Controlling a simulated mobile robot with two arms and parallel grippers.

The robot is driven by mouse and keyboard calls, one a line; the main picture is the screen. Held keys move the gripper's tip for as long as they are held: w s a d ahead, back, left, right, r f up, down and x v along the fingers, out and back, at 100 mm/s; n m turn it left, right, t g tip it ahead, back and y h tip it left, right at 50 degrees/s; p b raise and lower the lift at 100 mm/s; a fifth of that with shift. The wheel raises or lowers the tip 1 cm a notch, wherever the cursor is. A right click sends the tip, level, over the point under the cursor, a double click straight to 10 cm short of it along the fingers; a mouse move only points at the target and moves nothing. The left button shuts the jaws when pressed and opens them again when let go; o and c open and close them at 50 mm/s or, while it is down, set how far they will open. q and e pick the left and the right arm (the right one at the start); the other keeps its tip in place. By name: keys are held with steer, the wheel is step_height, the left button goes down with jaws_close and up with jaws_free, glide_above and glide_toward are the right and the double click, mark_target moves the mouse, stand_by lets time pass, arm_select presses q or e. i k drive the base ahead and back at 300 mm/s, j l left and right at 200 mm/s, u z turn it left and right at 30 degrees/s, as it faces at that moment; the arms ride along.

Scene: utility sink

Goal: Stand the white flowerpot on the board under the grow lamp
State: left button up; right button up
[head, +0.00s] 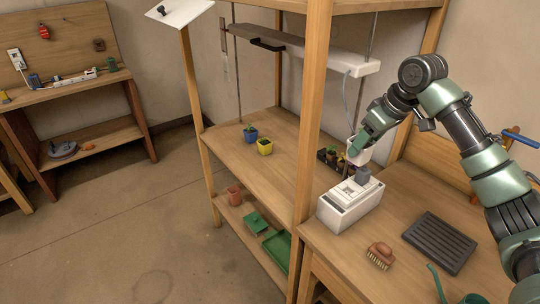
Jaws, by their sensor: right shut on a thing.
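The white flowerpot (357,153) is at the end of my right arm, on the right of the head view, above the white box. My right gripper (360,144) is shut on it, and the hand hides part of the pot. My left gripper is out of view.
A blue pot (250,135) and a yellow pot (265,147) with plants stand on the board. A dark seedling tray (326,156) lies behind the front post (309,130). The white box (345,211), a brush (380,256) and a dark ribbed mat (440,243) occupy the right bench.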

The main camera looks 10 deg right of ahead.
mark_target(285, 183)
steer(key=i+j, duration=0.3)
steer(key=i, duration=0.15)
steer(key=i+j, duration=0.25)
steer(key=i, duration=0.2)
